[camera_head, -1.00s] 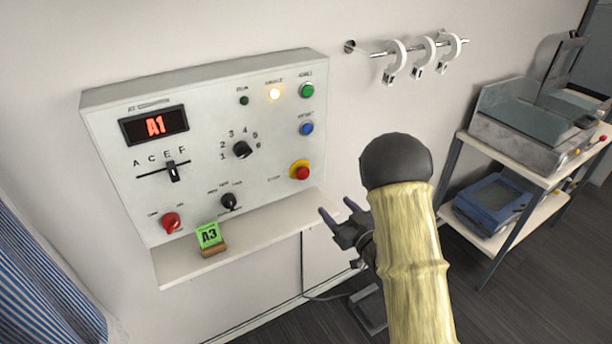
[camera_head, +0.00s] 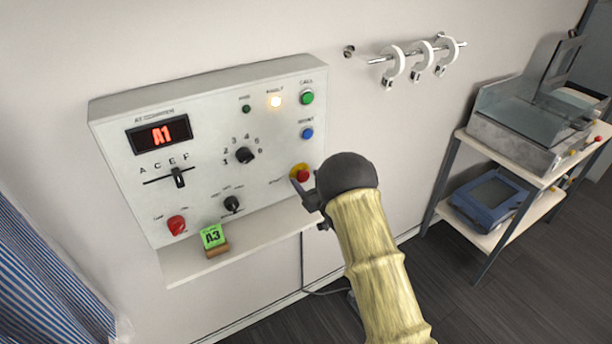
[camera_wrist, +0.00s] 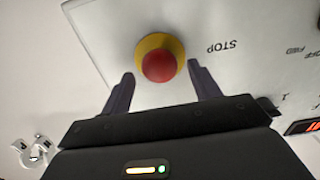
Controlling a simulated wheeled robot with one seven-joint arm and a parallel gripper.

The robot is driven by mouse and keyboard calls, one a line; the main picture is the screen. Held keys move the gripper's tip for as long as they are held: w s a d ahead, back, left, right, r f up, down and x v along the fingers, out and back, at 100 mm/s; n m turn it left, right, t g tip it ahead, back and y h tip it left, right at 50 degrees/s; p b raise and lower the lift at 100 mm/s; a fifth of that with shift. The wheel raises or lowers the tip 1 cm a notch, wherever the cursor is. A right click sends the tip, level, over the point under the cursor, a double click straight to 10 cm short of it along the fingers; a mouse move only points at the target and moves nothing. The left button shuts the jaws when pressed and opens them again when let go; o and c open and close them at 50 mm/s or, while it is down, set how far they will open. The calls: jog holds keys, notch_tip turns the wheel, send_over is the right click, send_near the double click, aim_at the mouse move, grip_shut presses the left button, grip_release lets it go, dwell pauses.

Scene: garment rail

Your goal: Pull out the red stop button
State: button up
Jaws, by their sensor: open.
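The red stop button (camera_head: 303,175) sits on a yellow collar at the lower right of the grey control panel (camera_head: 200,110). In the wrist view the red button (camera_wrist: 159,66) lies ahead of my gripper (camera_wrist: 160,90), between the lines of its two dark fingers. The fingers are open, one on each side of the button, and the jaws hold nothing. In the head view my gripper (camera_head: 304,190) is close to the button, and my wrist hides part of it. I cannot tell whether the fingertips touch the panel.
The panel also carries a lit display reading A1 (camera_head: 160,135), a slider, knobs, and green (camera_head: 307,97) and blue (camera_head: 307,133) buttons. A green A3 card (camera_head: 212,237) stands on the shelf below. Hooks (camera_head: 420,62) hang at upper right; a cart (camera_head: 520,165) stands at right.

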jog(key=shift+w+a, duration=0.4)
jog(key=shift+w, duration=0.15)
grip_shut()
jog(key=shift+s+a, duration=0.1)
jog(key=shift+a, duration=0.05)
